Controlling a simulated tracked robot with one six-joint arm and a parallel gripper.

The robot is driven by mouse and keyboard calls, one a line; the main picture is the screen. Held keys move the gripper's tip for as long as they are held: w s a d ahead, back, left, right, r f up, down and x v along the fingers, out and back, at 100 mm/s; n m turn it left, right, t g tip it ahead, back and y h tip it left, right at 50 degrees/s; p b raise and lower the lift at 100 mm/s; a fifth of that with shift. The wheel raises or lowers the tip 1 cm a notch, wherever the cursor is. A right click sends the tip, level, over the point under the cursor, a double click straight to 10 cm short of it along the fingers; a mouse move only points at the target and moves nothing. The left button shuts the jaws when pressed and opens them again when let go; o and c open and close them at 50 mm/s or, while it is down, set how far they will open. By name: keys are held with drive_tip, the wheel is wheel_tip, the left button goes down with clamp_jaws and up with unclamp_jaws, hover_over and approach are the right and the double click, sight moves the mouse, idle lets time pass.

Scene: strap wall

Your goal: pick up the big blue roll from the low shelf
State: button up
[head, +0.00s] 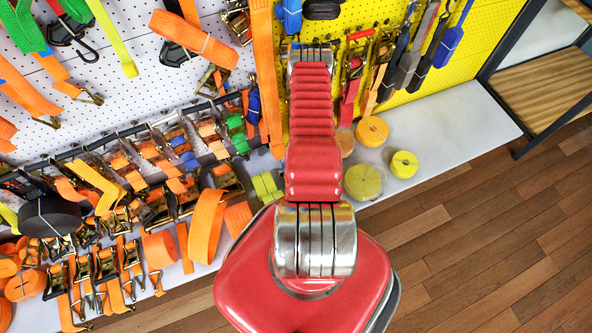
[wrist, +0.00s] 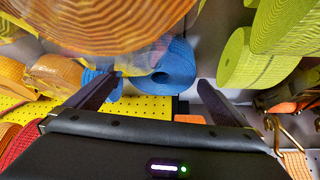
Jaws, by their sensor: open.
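In the wrist view a big blue roll (wrist: 168,70) lies beyond my gripper (wrist: 160,84), roughly between the two dark fingers. The gripper is open, with a clear gap between its fingertips and nothing held. I cannot tell how far the roll is from the tips. In the head view I cannot make out the blue roll or the gripper; my red arm covers that part of the low white shelf (head: 440,135).
Near the blue roll, the wrist view shows a big orange roll (wrist: 120,22) above and yellow-green rolls (wrist: 255,58) at right. Straps and buckles crowd the lower right. In the head view, yellow rolls (head: 363,182) sit right of my arm; the shelf's right part is bare.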

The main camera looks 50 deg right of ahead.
drive_tip(key=shift+x, duration=2.35)
drive_tip(key=shift+w+r, duration=0.1)
drive_tip(key=shift+w, duration=0.05)
drive_tip(key=shift+c, duration=0.6)
drive_tip(key=c, duration=0.9)
